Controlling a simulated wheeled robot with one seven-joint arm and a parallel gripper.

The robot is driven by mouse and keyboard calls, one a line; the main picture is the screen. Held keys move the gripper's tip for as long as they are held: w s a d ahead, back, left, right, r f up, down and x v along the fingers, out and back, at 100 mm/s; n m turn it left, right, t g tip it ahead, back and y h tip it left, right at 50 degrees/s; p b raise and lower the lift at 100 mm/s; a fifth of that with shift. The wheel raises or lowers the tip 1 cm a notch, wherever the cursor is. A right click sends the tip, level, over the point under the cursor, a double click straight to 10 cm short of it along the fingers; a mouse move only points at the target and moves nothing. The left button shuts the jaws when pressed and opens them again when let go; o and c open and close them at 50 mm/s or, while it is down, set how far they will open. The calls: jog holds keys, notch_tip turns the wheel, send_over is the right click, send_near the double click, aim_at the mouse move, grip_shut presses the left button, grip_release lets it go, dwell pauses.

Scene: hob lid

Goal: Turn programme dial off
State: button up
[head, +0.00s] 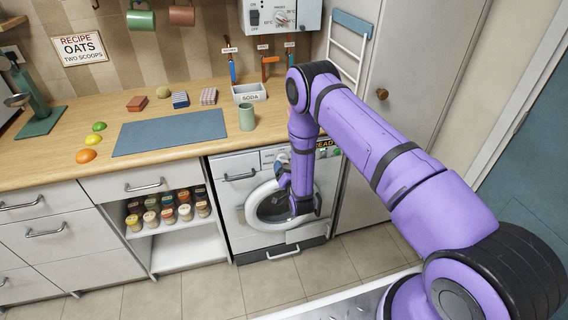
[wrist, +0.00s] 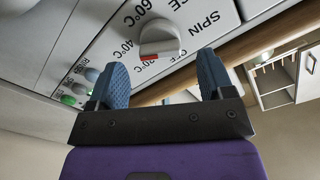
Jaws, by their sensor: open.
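The programme dial (wrist: 159,38) is a pale round knob with a red mark on its edge, on the washing machine's white front panel. Printed labels around it include 60°C, 40°C and SPIN; I cannot tell exactly which label the mark points to. My gripper (wrist: 165,74) is open and empty, its two blue fingertips spread below the dial in the wrist view, apart from it as far as I can see.
The round machine door (head: 251,210) is below, partly behind my arm. A wall heater (head: 281,17) with its own knob hangs above the counter. Floor in front is clear.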

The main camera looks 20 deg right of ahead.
aim_at(284, 161)
jog(key=shift+w, duration=1.85)
jog(key=shift+c, duration=0.4)
jog(key=c, duration=0.8)
jog(key=shift+c, duration=0.2)
jog(key=shift+n, duration=0.3)
